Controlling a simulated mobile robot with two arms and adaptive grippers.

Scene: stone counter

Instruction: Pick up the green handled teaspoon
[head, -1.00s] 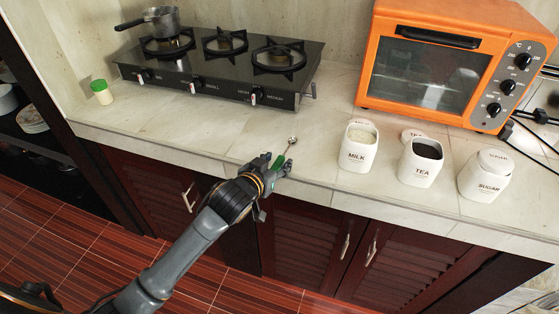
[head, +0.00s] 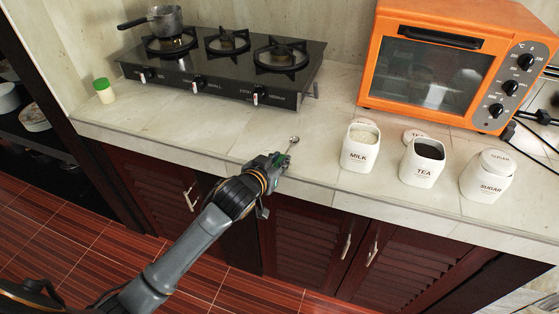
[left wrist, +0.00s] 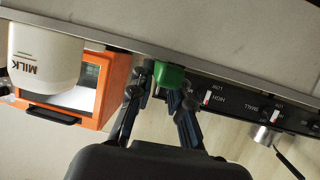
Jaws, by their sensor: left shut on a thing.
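The green handled teaspoon (head: 294,140) is at the front edge of the stone counter, its metal bowl pointing up and away in the head view. My left gripper (head: 279,160) is shut on its green handle, which is mostly hidden by the fingers in the head view. In the left wrist view the green handle (left wrist: 169,75) shows between the fingertips of my left gripper (left wrist: 160,92). I cannot tell whether the spoon touches the counter. My right gripper does not show.
White jars of milk (head: 360,148), tea (head: 421,163) and sugar (head: 487,177) stand to the right. Behind are an orange oven (head: 450,65) and a black stove (head: 220,68) with a pot (head: 163,20). A green-lidded shaker (head: 104,91) stands far left. The counter between stove and spoon is clear.

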